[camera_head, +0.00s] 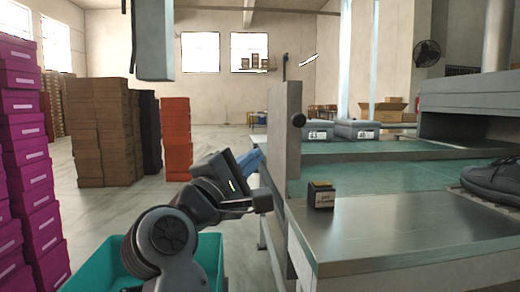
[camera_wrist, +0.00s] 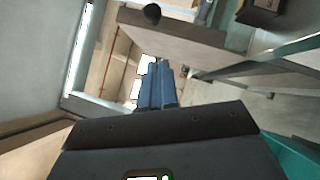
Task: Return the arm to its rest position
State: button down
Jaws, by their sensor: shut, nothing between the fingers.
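My gripper (camera_head: 254,157) is at the left side of the workbench, beside the upright grey panel (camera_head: 284,140). Its blue fingers show just left of the panel and are partly hidden by the dark gripper body. In the wrist view the blue fingers (camera_wrist: 159,72) lie together, shut and empty. My arm reaches up from the bottom of the head view, bent at the elbow, over the teal bin.
A small dark box (camera_head: 321,196) stands on the metal bench top (camera_head: 400,235). A black shoe (camera_head: 492,183) lies at the right. A teal bin (camera_head: 90,272) is below my arm. Purple boxes (camera_head: 25,150) stack at left, with orange boxes (camera_head: 176,135) behind. Floor between is clear.

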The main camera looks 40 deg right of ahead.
jog(key=shift+s+a+f, duration=0.1)
jog(key=shift+s+a, duration=0.05)
jog(key=shift+a, duration=0.15)
jog(key=s+a+f+m+t+y, duration=0.25)
jog(key=s+f+y, duration=0.35)
jog(key=s+f, duration=0.6)
jog(key=s+a+f+m+t+y, duration=0.1)
jog(key=s+f+m+y, duration=0.5)
jog(key=s, duration=1)
jog(key=s+a+f+m+t+y, duration=0.1)
jog(key=s+a+f+t+y, duration=0.1)
jog(key=s+f+y, duration=0.8)
jog(key=s+r+h+p, duration=0.1)
jog(key=r+p, duration=1.3)
jog(key=p, duration=0.1)
jog(key=s+r+h+p, duration=0.2)
jog(key=r+p, duration=1.3)
jog(key=p, duration=0.1)
jog(key=shift+s+r, duration=0.15)
jog(key=shift+s, duration=0.1)
